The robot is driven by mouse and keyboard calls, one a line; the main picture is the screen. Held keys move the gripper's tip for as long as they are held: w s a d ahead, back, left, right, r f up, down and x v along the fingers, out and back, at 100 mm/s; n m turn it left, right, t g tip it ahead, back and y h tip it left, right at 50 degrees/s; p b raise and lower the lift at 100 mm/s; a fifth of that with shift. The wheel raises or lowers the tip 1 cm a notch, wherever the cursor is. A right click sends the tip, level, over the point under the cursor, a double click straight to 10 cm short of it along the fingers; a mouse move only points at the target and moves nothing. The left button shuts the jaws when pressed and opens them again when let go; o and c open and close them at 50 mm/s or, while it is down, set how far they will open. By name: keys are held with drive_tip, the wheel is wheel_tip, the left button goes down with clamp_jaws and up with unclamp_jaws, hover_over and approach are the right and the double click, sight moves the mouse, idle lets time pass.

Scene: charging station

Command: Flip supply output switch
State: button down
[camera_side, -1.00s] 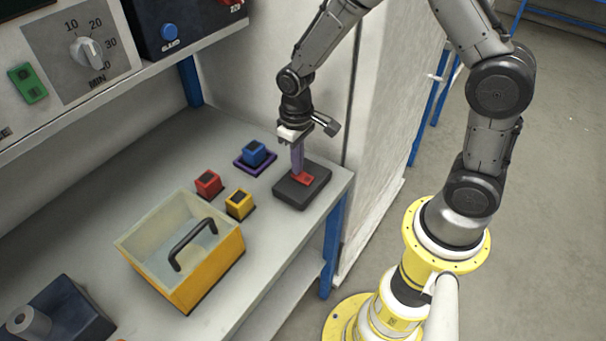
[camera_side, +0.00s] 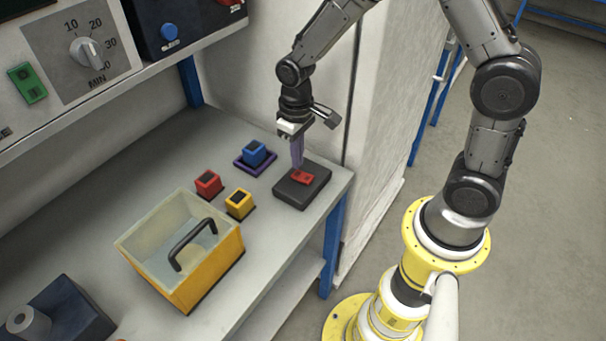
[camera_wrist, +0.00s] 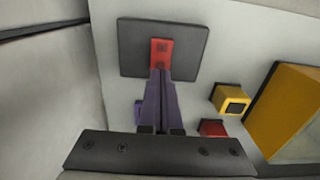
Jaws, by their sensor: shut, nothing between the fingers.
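A red rocker-like switch (camera_side: 304,177) sits on top of a flat black box (camera_side: 302,193) near the right end of the bench. The switch (camera_wrist: 161,48) and the box (camera_wrist: 133,58) also show in the wrist view. My gripper (camera_side: 297,167) points down with its purple fingers shut and empty. Its tips (camera_wrist: 160,72) are at the near end of the red switch in the wrist view, partly covering it. I cannot tell whether they touch it. Which way the switch is tipped is too small to tell.
A blue block (camera_side: 255,152) on a purple base, a red block (camera_side: 208,184) and a yellow block (camera_side: 239,204) stand left of the box. A yellow bin (camera_side: 213,275) with a black handle is at the front. A panel with a dial (camera_side: 87,52) is above, upper left.

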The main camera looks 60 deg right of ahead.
drive_tip(key=shift+r, duration=2.25)
wheel_tip(320, 180, up, 8)
drive_tip(key=t, duration=0.2)
hover_over(298, 173)
drive_tip(key=s+r+t, duration=0.2)
drive_tip(key=s+r, duration=0.3)
drive_tip(key=r, duration=0.1)
drive_tip(key=s+d+r+t, duration=0.1)
drive_tip(key=s, duration=1.2)
drive_tip(key=shift+s+d+t, duration=0.15)
drive_tip(key=shift+s+t, duration=0.15)
drive_tip(key=shift+t, duration=0.1)
drive_tip(key=shift+r, duration=0.1)
